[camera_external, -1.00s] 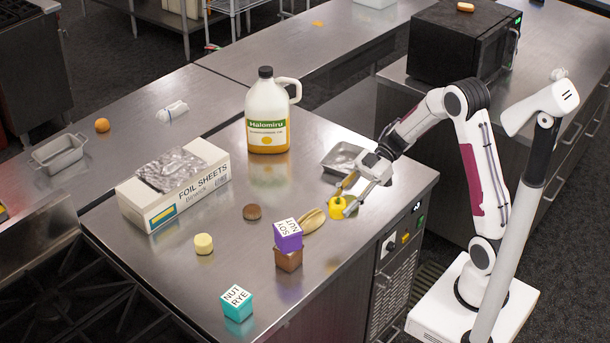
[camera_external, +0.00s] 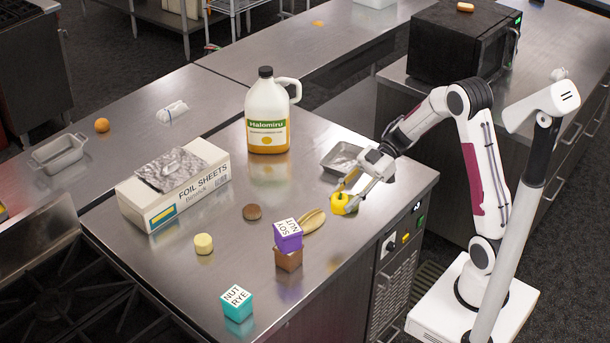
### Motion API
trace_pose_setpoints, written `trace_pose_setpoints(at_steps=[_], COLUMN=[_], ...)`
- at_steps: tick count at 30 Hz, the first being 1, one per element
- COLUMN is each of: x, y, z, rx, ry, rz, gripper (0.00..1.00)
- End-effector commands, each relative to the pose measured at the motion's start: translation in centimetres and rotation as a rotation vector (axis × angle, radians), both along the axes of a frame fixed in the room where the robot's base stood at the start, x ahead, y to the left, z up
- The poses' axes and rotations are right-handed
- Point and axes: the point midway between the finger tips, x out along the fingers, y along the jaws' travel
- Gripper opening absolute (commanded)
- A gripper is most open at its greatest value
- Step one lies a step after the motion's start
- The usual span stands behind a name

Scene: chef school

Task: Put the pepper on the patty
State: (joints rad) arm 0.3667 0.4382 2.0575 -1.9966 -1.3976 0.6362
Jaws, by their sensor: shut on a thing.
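The yellow pepper (camera_external: 343,205) is at the right part of the steel counter, beside a small metal tray. My gripper (camera_external: 350,193) reaches down from the right and is shut on the pepper. I cannot tell whether the pepper still touches the counter. The patty, a small brown disc (camera_external: 252,212), lies flat on the counter to the left of the pepper, with nothing on top of it.
A foil box (camera_external: 175,190), a tall jug (camera_external: 267,120), a metal tray (camera_external: 343,158), a pale cylinder (camera_external: 204,244) and a teal cube (camera_external: 237,305) surround the patty.

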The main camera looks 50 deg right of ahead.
Motion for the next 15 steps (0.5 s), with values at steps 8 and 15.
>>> trace_pose_setpoints(at_steps=[8,15], x=[2.0,3.9], y=[-5.2,-10.6], z=[0.5,1.6], rx=[-0.008,-0.012], ry=[-0.022,-0.033], rz=[-0.108,-0.218], gripper=[0.14,0.14])
